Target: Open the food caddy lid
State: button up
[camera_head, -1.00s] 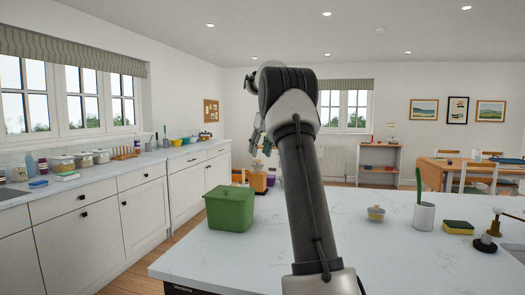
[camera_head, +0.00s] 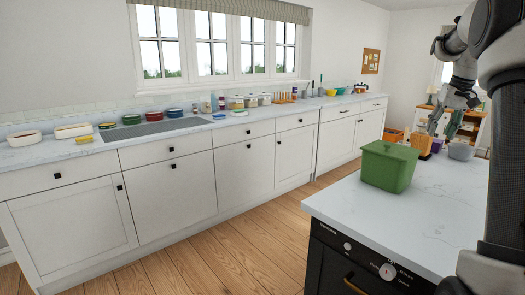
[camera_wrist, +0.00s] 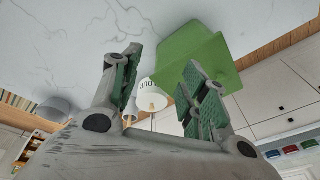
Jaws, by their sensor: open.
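The food caddy (camera_head: 388,170) is a green box on the near corner of the white marble worktop. Its lid (camera_head: 389,149) lies shut on top, with a small raised part on it. The caddy also shows tilted in the wrist view (camera_wrist: 203,50), beyond the fingers. My gripper (camera_head: 445,122) hangs above and to the right of the caddy, apart from it. In the wrist view my gripper (camera_wrist: 162,84) has its green-padded fingers spread, with nothing held between them.
An orange-brown block (camera_head: 421,144) and a grey bowl (camera_head: 461,151) stand behind the caddy. A black oven (camera_head: 352,268) is under the island's near end. A long wall counter (camera_head: 262,116) holds several dishes and jars. The wooden floor (camera_head: 222,252) between is clear.

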jog(key=s+a+f+n, duration=0.1)
jog(key=s+a+f, duration=0.1)
jog(key=s+a, duration=0.75)
jog(key=s+a+f+n, duration=0.15)
jog(key=s+a, duration=0.45)
jog(key=s, duration=0.7)
jog(key=s+a+f, duration=0.3)
jog(key=s+a, duration=0.4)
jog(key=s, duration=0.5)
jog(key=t+h, duration=0.1)
jog(key=t, duration=0.1)
send_near(388, 145)
jog(key=f, duration=0.1)
jog(key=shift+m, duration=0.25)
jog(key=x, duration=0.7)
jog(key=shift+w+f, duration=0.1)
jog(key=shift+w, duration=0.25)
